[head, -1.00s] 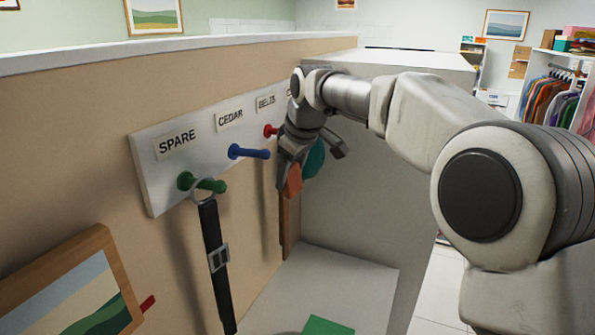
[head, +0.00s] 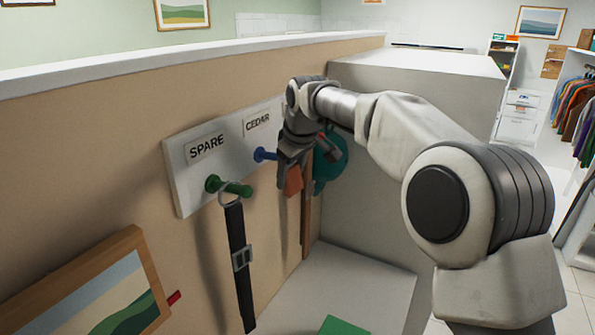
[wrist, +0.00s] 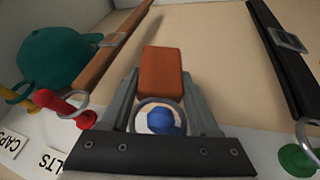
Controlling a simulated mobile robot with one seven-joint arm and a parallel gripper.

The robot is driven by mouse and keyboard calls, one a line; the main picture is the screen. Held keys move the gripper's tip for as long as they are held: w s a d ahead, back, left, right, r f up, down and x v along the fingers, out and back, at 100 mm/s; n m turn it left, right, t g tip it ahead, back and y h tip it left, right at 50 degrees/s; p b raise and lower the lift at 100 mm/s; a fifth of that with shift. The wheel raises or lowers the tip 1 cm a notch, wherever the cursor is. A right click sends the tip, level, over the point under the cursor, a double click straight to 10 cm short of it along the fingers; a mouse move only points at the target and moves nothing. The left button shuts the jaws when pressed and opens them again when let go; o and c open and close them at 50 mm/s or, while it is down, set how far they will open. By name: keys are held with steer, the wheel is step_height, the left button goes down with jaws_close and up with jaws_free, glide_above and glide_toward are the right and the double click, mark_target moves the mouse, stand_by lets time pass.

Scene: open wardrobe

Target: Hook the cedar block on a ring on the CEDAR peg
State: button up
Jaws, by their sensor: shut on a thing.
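My gripper (head: 288,165) is shut on the cedar block (wrist: 163,72), an orange-brown block on a metal ring (wrist: 133,116). The block also shows below the fingers in the head view (head: 294,182). The CEDAR peg is blue (head: 262,154) and sticks out under the CEDAR label (head: 257,123); my gripper hides its outer end. In the wrist view the blue peg's knob (wrist: 160,121) shows through the ring, between the fingers. I cannot tell whether the ring is around the peg or only in front of it.
A black belt (head: 238,240) hangs by a ring on the green SPARE peg (head: 228,187). On the other side, a brown belt (wrist: 110,50) hangs by the red peg (wrist: 60,105), with a teal cap (wrist: 55,55) beyond. A framed picture (head: 90,290) is at lower left.

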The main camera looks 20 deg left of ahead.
steer(key=shift+w+a+f+p, duration=0.1)
steer(key=shift+a+f+p, duration=0.15)
steer(key=shift+a+p, duration=0.3)
steer(key=shift+a+f+p, duration=0.25)
steer(key=shift+a+p, duration=0.1)
steer(key=shift+a, duration=0.4)
steer(key=shift+f, duration=0.1)
steer(key=o, duration=1.4)
steer(key=shift+o, duration=0.2)
